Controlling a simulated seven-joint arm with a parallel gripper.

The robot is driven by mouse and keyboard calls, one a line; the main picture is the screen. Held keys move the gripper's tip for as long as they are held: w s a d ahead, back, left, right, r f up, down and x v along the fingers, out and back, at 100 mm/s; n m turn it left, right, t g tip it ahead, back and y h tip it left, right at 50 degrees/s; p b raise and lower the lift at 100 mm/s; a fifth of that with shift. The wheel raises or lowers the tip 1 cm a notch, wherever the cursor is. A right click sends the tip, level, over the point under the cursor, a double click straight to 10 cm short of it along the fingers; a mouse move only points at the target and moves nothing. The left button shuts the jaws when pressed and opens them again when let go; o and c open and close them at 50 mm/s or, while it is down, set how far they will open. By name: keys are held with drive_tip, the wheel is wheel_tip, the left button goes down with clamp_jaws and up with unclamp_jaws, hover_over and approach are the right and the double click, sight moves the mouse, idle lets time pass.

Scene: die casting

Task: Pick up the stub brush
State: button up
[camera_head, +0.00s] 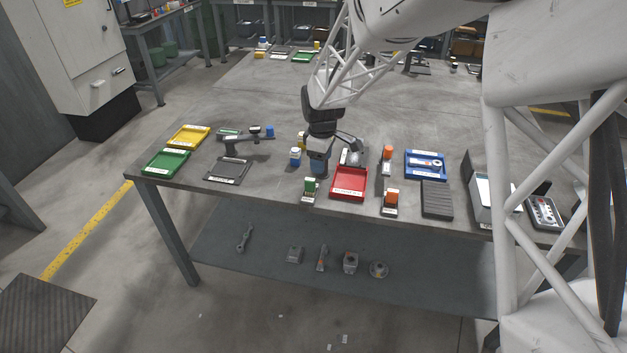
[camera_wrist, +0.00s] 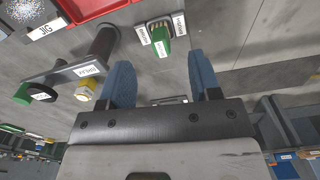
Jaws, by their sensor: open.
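My gripper (camera_head: 319,166) hangs over the front middle of the workbench. Its two blue fingers are apart and nothing shows held between them; they also show in the wrist view (camera_wrist: 162,80). A small green block-like item with labels (camera_head: 310,186) stands near the bench's front edge, just below and left of my gripper in the head view. In the wrist view this green item (camera_wrist: 178,46) lies beyond the fingertips, roughly between them and apart from them. It may be the stub brush, but its label is too small to read.
A red tray (camera_head: 348,183) is close on the right. Orange-topped items (camera_head: 390,198) and a blue tray (camera_head: 425,165) stand farther right.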

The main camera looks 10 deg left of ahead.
sight(310, 179)
drive_tip(key=shift+n, duration=0.7)
drive_tip(key=a+f, duration=0.2)
drive_tip(key=w+a+f, duration=0.1)
drive_tip(key=a, duration=0.1)
drive_tip(key=shift+w+f, duration=0.1)
drive_tip(key=shift+f, duration=0.25)
drive_tip(key=shift+d, duration=0.1)
drive_tip(key=shift+f, duration=1.3)
drive_tip(key=shift+d+f, duration=0.15)
drive_tip(key=shift+f, duration=2.45)
drive_tip(key=c, duration=1)
